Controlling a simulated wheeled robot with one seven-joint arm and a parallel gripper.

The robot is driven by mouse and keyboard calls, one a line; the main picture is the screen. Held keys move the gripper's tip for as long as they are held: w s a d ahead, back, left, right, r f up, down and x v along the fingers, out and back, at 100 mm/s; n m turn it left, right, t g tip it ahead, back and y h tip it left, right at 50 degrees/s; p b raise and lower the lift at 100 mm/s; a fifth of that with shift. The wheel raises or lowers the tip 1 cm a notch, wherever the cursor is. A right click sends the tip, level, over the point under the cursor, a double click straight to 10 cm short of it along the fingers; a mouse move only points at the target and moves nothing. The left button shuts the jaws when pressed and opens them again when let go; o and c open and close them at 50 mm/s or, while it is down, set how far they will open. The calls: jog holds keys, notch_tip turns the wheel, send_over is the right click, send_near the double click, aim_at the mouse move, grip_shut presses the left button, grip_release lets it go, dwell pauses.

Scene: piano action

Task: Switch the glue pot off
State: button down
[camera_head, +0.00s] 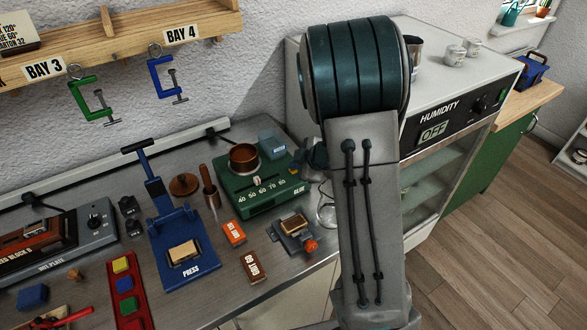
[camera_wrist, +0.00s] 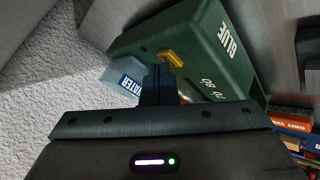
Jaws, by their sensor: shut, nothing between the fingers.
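The glue pot is a green box (camera_head: 258,205) labelled GLUE with a 40 to 80 scale on its front and a round copper pot (camera_head: 244,157) on top. A small pale knob (camera_head: 257,181) sits above the scale. The green box also fills the upper middle of the wrist view (camera_wrist: 190,35), turned sideways, with a small yellow part (camera_wrist: 170,58) on it. My gripper (camera_wrist: 158,72) is shut and empty, its fingertips close to the yellow part. I cannot tell whether they touch. No on or off marking is readable on the box.
A pale blue WATER container (camera_head: 272,146) stands behind the box, left of my fingers in the wrist view (camera_wrist: 127,82). A blue press (camera_head: 185,245), a brush and small boxes crowd the bench left and front. A humidity cabinet (camera_head: 440,120) reading OFF stands right.

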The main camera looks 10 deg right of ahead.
jog(key=shift+r+p, duration=0.5)
notch_tip(320, 180, up, 6)
jog(key=p, duration=0.6)
